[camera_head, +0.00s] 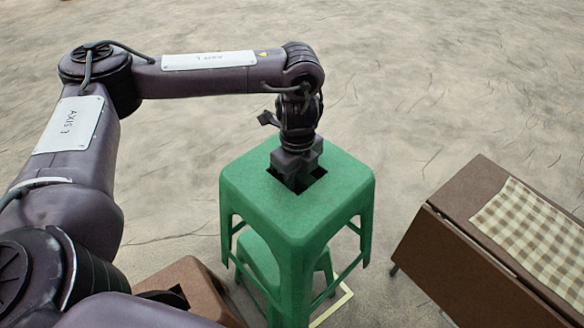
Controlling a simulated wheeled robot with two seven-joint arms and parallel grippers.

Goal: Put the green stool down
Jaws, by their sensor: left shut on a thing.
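The green stool (290,214) is upright, with a square seat and splayed legs. My left gripper (297,178) comes down from above into the dark opening in the middle of the seat and is shut on the stool there. The fingertips are hidden in the opening. A second, smaller-looking green stool (258,262) shows lower down between the legs of the held one. I cannot tell whether the two stools touch. A pale yellow outline (338,305) on the floor shows partly below the held stool. My right gripper is not in view.
A brown table or chest (450,262) with a checked cloth (535,235) stands at the right, apart from the stool. A brown box-like thing (190,285) is at the lower left, close to the stool's legs. The sandy, cracked floor behind is clear.

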